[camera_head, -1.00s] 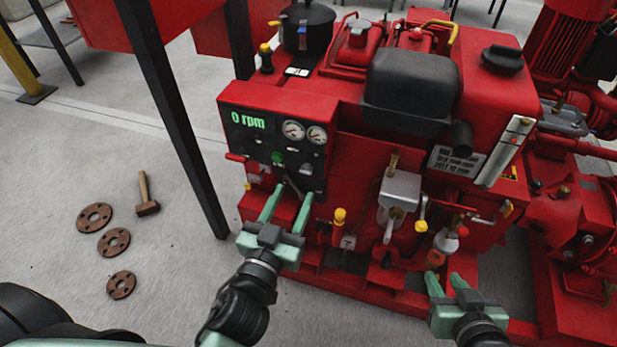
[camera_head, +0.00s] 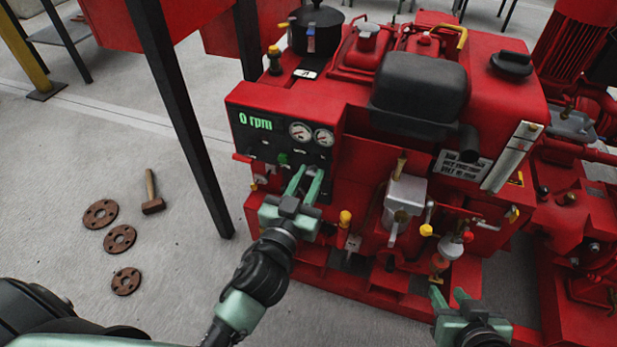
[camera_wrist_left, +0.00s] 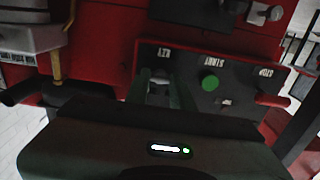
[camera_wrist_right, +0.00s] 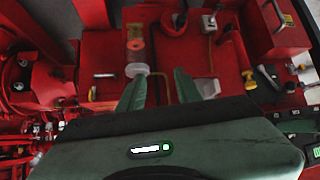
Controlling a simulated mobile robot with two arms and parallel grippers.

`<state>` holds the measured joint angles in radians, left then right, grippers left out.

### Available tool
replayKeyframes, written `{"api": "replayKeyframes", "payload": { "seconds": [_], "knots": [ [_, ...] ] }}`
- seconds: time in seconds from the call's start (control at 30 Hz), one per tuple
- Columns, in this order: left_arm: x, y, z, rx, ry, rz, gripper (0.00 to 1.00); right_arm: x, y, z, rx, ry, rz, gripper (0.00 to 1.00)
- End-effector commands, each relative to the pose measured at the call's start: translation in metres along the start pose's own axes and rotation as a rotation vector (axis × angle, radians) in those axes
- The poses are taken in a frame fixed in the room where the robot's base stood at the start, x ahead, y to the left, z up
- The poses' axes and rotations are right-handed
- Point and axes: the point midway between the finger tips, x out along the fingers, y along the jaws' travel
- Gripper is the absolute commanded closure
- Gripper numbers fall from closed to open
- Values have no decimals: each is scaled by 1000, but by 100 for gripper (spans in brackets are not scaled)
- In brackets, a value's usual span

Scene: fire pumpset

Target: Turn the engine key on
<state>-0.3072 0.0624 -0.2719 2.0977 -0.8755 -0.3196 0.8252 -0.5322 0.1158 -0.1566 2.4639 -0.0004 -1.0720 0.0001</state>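The black control panel (camera_head: 275,135) on the red pump set reads "0 rpm" and has two round gauges. The left wrist view shows its lower part upside down, with a KEY label (camera_wrist_left: 165,53), a green START button (camera_wrist_left: 210,83) and a STOP label. A small grey engine key (camera_wrist_left: 160,78) appears below the KEY label, between my left fingertips and partly hidden. My left gripper (camera_head: 305,180) is open, with its fingers at the panel on either side of the key; contact cannot be told. My right gripper (camera_head: 450,295) is open and empty, low in front of the machine; its fingers show in the right wrist view (camera_wrist_right: 155,88).
Valves and a grey filter housing (camera_head: 405,200) stick out from the machine right of the panel. A black post (camera_head: 185,120) stands to the left. A hammer (camera_head: 152,192) and rusty flanges (camera_head: 101,214) lie on the otherwise clear floor at left.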

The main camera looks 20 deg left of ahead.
Motion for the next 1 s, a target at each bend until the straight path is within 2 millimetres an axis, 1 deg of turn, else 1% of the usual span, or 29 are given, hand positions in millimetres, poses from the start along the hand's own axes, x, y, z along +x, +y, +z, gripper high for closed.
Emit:
{"api": "replayKeyframes", "payload": {
  "seconds": [0.2, 0.33, 0.4, 0.57, 0.8, 1.0],
  "knots": [
    [0, 0, 0, 9, 0, 0, 100, 0, 0, 0, 0, -2, 0, 66],
    [0, 0, 0, 41, 0, 0, 100, -2, 0, 4, 0, -25, 0, 66],
    [0, 0, -1, 71, 0, 0, 100, -4, 1, 16, 1, -75, 2, 66],
    [0, 0, -1, 174, -2, -1, 100, -12, 4, 37, 3, -175, 8, 66],
    [0, 1, -1, 380, -1, 0, 100, -31, 9, 74, 9, -362, 19, 66],
    [0, 1, -1, 544, 0, -1, 100, -49, 12, 100, 13, -496, 25, 66]
  ]
}}
